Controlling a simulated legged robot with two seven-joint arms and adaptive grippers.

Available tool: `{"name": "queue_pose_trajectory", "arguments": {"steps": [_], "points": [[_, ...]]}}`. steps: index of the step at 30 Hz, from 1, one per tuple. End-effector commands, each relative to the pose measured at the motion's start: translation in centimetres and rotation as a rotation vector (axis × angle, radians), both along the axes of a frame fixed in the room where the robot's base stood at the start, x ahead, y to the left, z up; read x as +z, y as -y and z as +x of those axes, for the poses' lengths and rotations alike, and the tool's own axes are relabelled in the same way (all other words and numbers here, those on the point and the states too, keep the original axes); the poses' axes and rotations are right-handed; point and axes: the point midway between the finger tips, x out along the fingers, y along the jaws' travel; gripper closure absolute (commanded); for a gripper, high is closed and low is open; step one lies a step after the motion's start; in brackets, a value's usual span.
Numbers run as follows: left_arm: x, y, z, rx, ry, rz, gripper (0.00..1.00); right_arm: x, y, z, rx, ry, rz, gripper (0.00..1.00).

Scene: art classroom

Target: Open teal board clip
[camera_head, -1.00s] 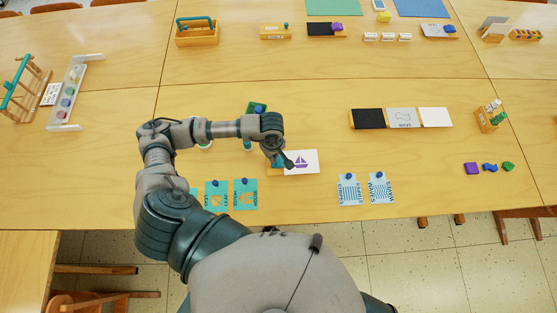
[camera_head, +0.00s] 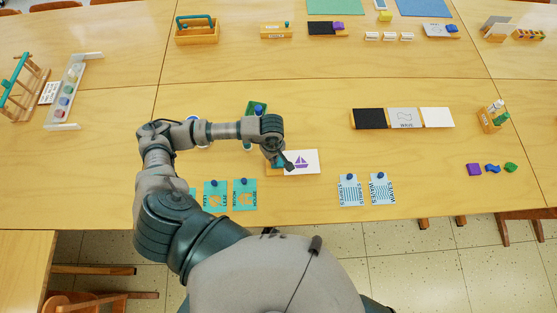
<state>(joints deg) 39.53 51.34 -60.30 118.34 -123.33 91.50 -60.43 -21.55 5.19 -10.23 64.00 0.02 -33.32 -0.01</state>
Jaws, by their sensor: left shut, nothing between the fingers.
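A white card with a purple sailboat (camera_head: 306,161) lies on the table in front of me. A strip of wooden board (camera_head: 274,170) shows at its left edge. My left gripper (camera_head: 291,164) points down over the left part of the card, its fingers small, dark and closed with nothing held. I cannot tell whether it touches the board. The teal clip is not clearly seen; my left wrist covers the board's upper left end. My right gripper is out of view.
Teal cards (camera_head: 216,196) with blue pins lie left of the board, and striped cards (camera_head: 348,190) lie to the right. A black, grey and white panel row (camera_head: 403,118) lies farther right. The table between is clear.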

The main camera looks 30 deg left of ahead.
Motion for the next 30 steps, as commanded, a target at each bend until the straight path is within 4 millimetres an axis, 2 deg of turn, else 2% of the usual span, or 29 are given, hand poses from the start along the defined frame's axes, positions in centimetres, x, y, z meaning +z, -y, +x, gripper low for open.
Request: {"name": "queue_pose_trajectory", "arguments": {"steps": [5,11,30], "points": [[-0.3,0.1,0.0,0.0,-0.001,0.002,1.0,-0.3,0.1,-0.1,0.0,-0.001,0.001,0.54],[0.3,0.1,0.0,-0.001,-0.002,-0.001,1.0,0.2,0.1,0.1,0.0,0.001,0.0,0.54],[6.1,-0.1,0.0,0.0,0.002,0.0,1.0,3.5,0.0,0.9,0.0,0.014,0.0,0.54]]}}
